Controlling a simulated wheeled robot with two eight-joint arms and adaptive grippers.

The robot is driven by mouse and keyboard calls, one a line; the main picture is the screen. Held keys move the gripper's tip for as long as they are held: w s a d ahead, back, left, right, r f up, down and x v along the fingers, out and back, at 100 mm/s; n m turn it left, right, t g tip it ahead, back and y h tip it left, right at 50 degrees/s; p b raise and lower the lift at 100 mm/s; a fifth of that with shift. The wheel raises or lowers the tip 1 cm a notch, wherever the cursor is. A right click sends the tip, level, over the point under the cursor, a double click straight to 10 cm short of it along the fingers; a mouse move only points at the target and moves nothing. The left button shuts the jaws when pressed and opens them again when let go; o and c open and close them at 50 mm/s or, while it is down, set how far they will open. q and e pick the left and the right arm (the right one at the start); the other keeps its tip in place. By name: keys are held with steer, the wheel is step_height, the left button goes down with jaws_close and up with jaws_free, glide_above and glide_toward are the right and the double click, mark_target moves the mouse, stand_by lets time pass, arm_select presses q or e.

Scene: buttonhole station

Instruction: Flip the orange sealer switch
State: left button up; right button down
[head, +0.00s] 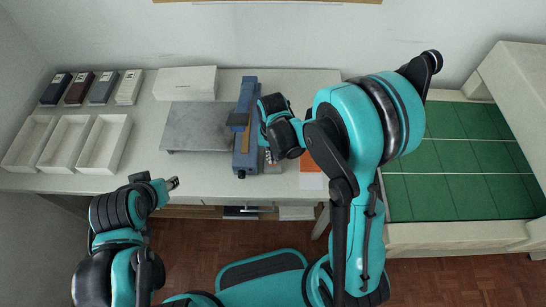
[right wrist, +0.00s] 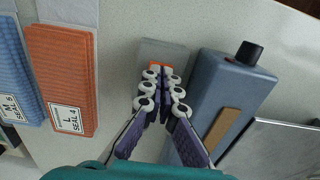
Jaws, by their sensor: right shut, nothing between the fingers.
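The orange sealer switch (right wrist: 158,66) sits on a small grey box (right wrist: 165,50) beside the blue sealer (right wrist: 225,90) in the right wrist view. My right gripper (right wrist: 160,82) is shut and empty, its fingertips right at the orange switch and covering part of it. I cannot tell whether they touch it. In the head view the blue sealer (head: 246,130) stands on the table, and my right wrist hides most of the switch box. My left gripper (head: 174,183) is near the table's front edge, away from the sealer; its opening is unclear.
Orange bags (right wrist: 62,80) and blue bags (right wrist: 18,70) lie left of the switch box in the right wrist view. A grey plate (head: 195,126) lies left of the sealer. White trays (head: 104,144) and small boxes (head: 129,87) stand at the far left.

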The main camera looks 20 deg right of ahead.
steer(key=shift+r+p, duration=2.35)
steer(key=shift+r, duration=1.1)
steer(key=s+d+r+n+t+b, duration=0.1)
steer(key=s+d+r+t+b, duration=0.1)
steer(key=s+r, duration=0.3)
steer(key=s+d+r+n+t+b, duration=0.2)
steer(key=s+r+t+b, duration=0.1)
steer(key=s+r+t, duration=0.2)
steer(key=shift+s+d+r, duration=0.15)
steer(key=shift+d+r, duration=0.15)
steer(key=shift+d, duration=0.05)
steer(key=shift+d, duration=0.1)
